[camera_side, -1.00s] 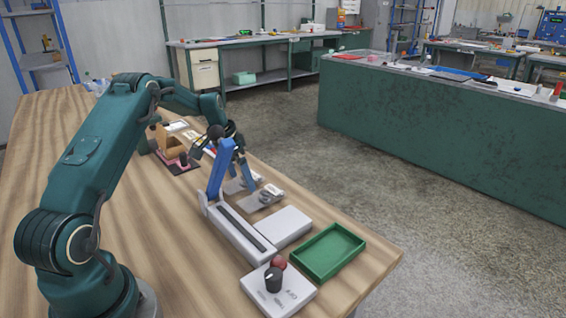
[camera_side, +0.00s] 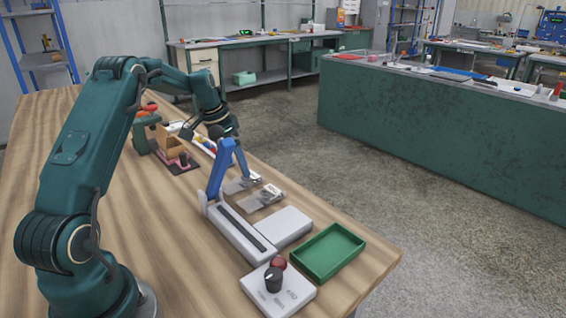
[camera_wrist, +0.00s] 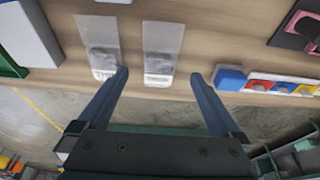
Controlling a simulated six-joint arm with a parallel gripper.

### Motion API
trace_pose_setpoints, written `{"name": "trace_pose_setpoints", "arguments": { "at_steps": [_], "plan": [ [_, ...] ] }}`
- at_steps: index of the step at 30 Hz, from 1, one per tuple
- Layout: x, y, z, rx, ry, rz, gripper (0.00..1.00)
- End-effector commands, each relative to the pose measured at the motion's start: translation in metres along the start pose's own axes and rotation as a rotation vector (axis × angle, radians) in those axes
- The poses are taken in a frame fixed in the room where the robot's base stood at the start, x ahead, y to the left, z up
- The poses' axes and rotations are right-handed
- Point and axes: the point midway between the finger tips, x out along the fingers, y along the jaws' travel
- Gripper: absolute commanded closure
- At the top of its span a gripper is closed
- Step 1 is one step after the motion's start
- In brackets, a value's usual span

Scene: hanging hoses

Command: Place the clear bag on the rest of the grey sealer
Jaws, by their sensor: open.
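Two clear bags with grey contents lie flat, side by side. The one nearer the sealer (camera_side: 265,196) also shows in the wrist view (camera_wrist: 99,45); the other (camera_side: 236,186) also shows in the wrist view (camera_wrist: 162,45). My gripper (camera_wrist: 158,76) is open and empty, with its fingers either side of the farther bag's end in the wrist view. I cannot tell its height above the bag. In the side view it is partly hidden behind the sealer's blue lever. The grey sealer (camera_side: 232,226) has its lever raised. Its pale flat rest (camera_side: 284,226) is bare.
A green tray (camera_side: 327,252) and a control box with a black knob (camera_side: 278,295) stand near the sealer. A strip of coloured items (camera_wrist: 270,85) lies right of my fingers in the wrist view. The table's edge is close to the bags.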

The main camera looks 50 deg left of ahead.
Motion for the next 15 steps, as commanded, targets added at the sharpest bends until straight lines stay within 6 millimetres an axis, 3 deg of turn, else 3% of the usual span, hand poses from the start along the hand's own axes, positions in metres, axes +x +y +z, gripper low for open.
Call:
{"name": "trace_pose_setpoints", "arguments": {
  "at_steps": [10,15],
  "plan": [
    [0.016,0.0,-0.023,0.0,0.122,0.001,0.0],
    [0.036,0.001,-0.025,0.001,0.121,0.003,0.0]
  ]
}}
